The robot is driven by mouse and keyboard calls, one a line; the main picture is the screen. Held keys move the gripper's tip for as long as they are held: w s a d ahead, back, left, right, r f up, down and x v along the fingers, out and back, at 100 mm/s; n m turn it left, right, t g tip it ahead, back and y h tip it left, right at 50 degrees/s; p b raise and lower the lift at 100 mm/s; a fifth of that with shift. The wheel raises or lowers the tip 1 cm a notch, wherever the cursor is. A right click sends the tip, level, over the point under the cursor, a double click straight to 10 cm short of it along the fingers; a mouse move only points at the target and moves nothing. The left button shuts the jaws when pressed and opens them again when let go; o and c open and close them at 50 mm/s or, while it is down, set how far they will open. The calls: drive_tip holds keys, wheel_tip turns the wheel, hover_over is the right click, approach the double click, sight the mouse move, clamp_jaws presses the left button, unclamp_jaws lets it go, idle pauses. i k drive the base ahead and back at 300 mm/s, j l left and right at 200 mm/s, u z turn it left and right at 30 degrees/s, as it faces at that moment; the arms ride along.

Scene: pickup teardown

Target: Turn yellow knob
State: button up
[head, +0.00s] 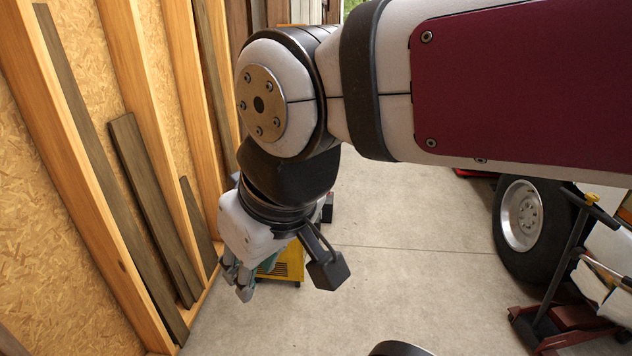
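A small yellow knob-like piece (591,198) tops a dark upright post at the right edge; I cannot tell if it is the task's knob. A yellow machine or box (290,266) stands on the floor, partly hidden behind my gripper; no knob shows on its visible part. My gripper (237,281) hangs from my arm left of centre, pointing down, in front of the yellow box in the picture. It is far left of the yellow-topped post. Its fingertips are small and partly overlapped, so its opening is unclear. I cannot tell whether it touches anything.
A stud wall with leaning dark boards (150,190) closes off the left. A wheel with a tyre (522,220) and a red wheeled jack-like base (570,325) stand at right. The concrete floor (410,270) between is largely clear.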

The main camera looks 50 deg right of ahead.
sight(591, 199)
drive_tip(key=z, duration=3.2)
